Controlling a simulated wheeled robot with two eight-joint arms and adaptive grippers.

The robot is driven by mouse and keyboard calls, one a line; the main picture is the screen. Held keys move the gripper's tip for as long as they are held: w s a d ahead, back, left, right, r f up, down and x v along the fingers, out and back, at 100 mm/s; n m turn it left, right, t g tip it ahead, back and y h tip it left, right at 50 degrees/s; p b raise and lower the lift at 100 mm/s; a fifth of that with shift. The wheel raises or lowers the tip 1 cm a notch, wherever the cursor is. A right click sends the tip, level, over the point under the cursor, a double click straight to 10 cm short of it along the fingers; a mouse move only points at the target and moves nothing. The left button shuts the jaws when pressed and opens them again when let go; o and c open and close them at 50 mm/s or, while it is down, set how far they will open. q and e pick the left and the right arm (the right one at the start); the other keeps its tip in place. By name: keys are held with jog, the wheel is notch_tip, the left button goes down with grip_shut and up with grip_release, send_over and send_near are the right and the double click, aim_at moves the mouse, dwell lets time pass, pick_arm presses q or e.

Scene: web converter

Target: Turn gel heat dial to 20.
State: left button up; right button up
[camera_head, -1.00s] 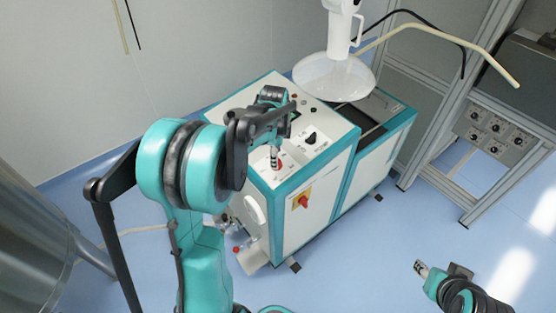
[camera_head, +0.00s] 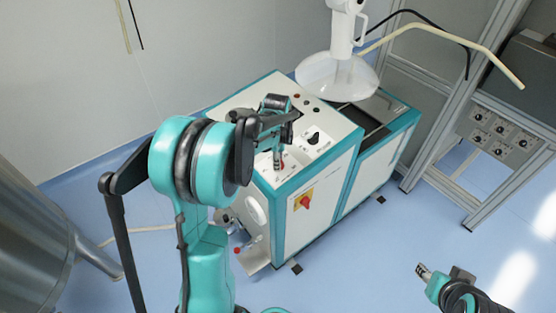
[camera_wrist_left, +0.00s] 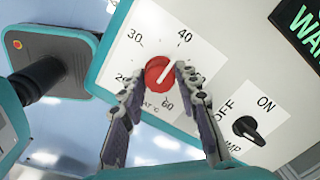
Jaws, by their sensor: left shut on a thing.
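The red gel heat dial (camera_wrist_left: 158,73) sits on the machine's white sloped panel, with 30, 40 and 60 readable around it and a partly hidden label at left. Its white mark points to the upper right, roughly past 40. My left gripper (camera_wrist_left: 159,75) is shut on the dial, one fingertip at each side. In the head view my left gripper (camera_head: 277,161) is at the panel, and its fingers hide most of the dial. My right gripper (camera_head: 422,271) is low at the right, away from the machine; its jaws are too small to read.
A black OFF/ON pump knob (camera_wrist_left: 246,128) is close to the right of the dial. A red and yellow switch (camera_head: 304,201) is on the machine's front. A framed rack with several knobs (camera_head: 497,135) is at right.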

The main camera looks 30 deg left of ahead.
pick_arm(q)
jog(key=shift+n, duration=0.3)
jog(key=n, duration=0.2)
jog(key=shift+n+p, duration=0.35)
jog(key=shift+n, duration=0.05)
jog(key=n, duration=0.3)
jog(key=shift+n+g+p, duration=0.3)
jog(key=n+h, duration=0.1)
jog(key=n, duration=0.5)
jog(key=shift+w+a+p, duration=0.1)
jog(key=shift+p, duration=0.25)
jog(key=n, duration=0.3)
jog(key=shift+n+h, duration=0.3)
jog(key=shift+n, duration=0.1)
jog(key=n, duration=0.3)
jog(key=shift+n, duration=0.3)
jog(key=n, duration=0.6)
jog(key=shift+a+h, duration=0.1)
jog(key=shift+h, duration=0.2)
jog(key=shift+n, duration=0.3)
